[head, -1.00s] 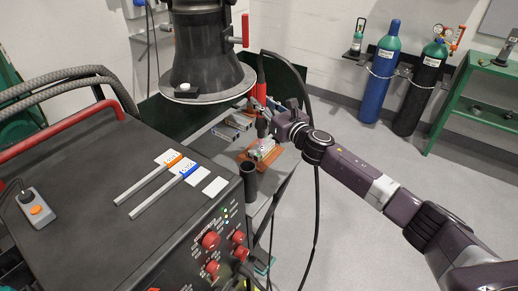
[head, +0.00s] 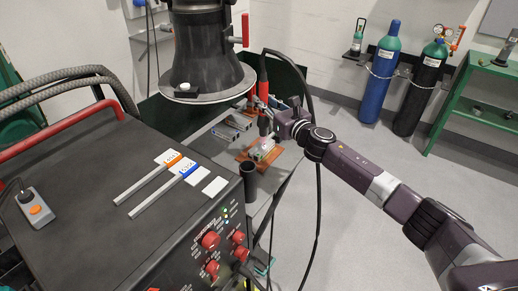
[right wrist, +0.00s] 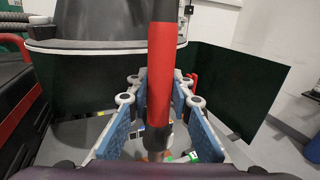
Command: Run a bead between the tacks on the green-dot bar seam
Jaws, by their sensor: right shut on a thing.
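My right gripper (head: 272,112) is shut around the red and black torch (head: 262,90), which stands roughly upright. The torch also fills the middle of the right wrist view (right wrist: 160,75), between the blue-padded fingers. The torch's dark lower end is just above a pale metal workpiece (head: 264,148) on an orange-brown plate (head: 243,154). In the right wrist view a green mark (right wrist: 192,156) shows low down, right of the torch. The tacks and seam are too small to make out, and the torch tip is hidden in the wrist view. My left gripper is not in view.
A dark extraction hood (head: 207,65) hangs close left of the torch. More metal pieces (head: 232,125) lie on the bench behind the workpiece. The welding machine (head: 100,215) fills the left front. The torch cable (head: 317,215) hangs down right of the bench.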

